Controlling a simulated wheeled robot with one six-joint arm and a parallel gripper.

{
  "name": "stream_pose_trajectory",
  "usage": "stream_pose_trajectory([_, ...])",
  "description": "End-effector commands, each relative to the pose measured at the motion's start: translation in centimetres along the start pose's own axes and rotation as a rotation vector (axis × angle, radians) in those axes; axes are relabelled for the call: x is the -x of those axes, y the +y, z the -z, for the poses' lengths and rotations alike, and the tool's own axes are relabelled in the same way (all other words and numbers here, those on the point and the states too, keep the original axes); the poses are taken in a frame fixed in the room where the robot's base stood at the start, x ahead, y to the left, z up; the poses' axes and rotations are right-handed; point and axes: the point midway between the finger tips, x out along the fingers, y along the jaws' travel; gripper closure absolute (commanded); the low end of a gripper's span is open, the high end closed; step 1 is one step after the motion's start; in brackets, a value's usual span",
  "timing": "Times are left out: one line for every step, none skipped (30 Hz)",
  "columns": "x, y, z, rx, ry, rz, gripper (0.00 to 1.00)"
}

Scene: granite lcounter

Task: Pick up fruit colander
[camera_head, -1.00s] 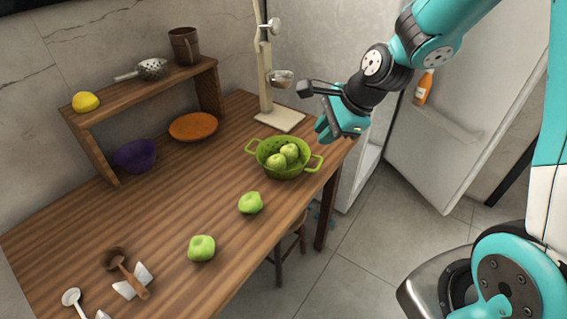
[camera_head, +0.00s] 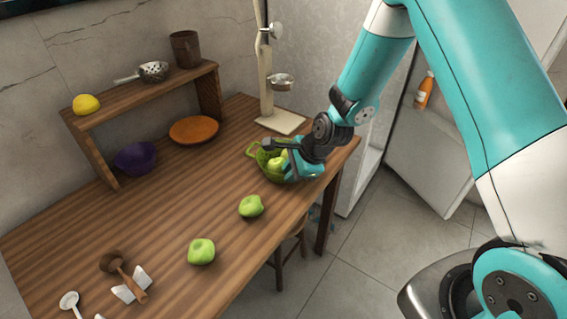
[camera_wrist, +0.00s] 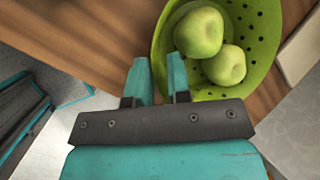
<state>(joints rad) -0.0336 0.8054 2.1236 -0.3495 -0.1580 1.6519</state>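The green fruit colander (camera_head: 256,152) stands on the wooden table near its right end, partly hidden by my gripper in the head view. It holds green apples (camera_head: 275,164); two show in the wrist view (camera_wrist: 200,33). The colander's perforated wall (camera_wrist: 262,45) fills the upper right of the wrist view. My gripper (camera_wrist: 160,72) has its two teal fingers apart, with a gap between the tips. The right fingertip is close to or over the colander's near rim. I cannot tell whether it touches. The colander's right handle is hidden behind my gripper.
Two loose green apples (camera_head: 201,251) lie on the table (camera_head: 150,215) left of the colander. A beige stand (camera_head: 280,122) rises behind it. A shelf (camera_head: 150,95), a purple bowl (camera_head: 136,157) and an orange plate (camera_head: 194,129) are farther left. The table's middle is mostly clear.

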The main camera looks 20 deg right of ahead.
Motion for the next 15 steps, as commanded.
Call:
stream_pose_trajectory([-0.61, 0.03, -0.02, 0.001, 0.000, -0.001, 0.82])
stream_pose_trajectory([-0.84, 0.01, -0.03, 0.001, 0.000, 0.000, 0.82])
stream_pose_trajectory([-1.04, 0.00, -0.03, 0.001, 0.000, 0.000, 0.82])
stream_pose_trajectory([-1.14, 0.00, -0.03, 0.001, 0.000, 0.000, 0.82])
stream_pose_trajectory([-1.19, 0.00, -0.02, 0.000, 0.000, 0.000, 0.82])
stream_pose_trajectory([-1.21, 0.00, -0.02, 0.000, 0.000, 0.000, 0.82])
stream_pose_trajectory([-1.20, -0.01, -0.01, 0.000, 0.000, 0.000, 0.82])
stream_pose_trajectory([-1.19, -0.01, -0.01, 0.000, 0.000, 0.000, 0.82])
stream_pose_trajectory([-1.18, -0.01, -0.01, 0.000, 0.000, 0.001, 0.82])
stream_pose_trajectory([-1.18, -0.01, -0.01, 0.000, 0.000, 0.000, 0.82])
stream_pose_trajectory([-1.17, -0.01, -0.01, 0.000, 0.000, 0.000, 0.87])
stream_pose_trajectory([-1.17, -0.01, -0.01, 0.000, 0.000, 0.000, 0.96])
stream_pose_trajectory([-1.16, -0.01, -0.01, 0.000, 0.000, 0.000, 1.00])
stream_pose_trajectory([-1.16, -0.01, -0.01, 0.000, 0.000, 0.000, 1.00])
stream_pose_trajectory([-1.16, 0.00, 0.00, 0.000, 0.000, 0.000, 1.00])
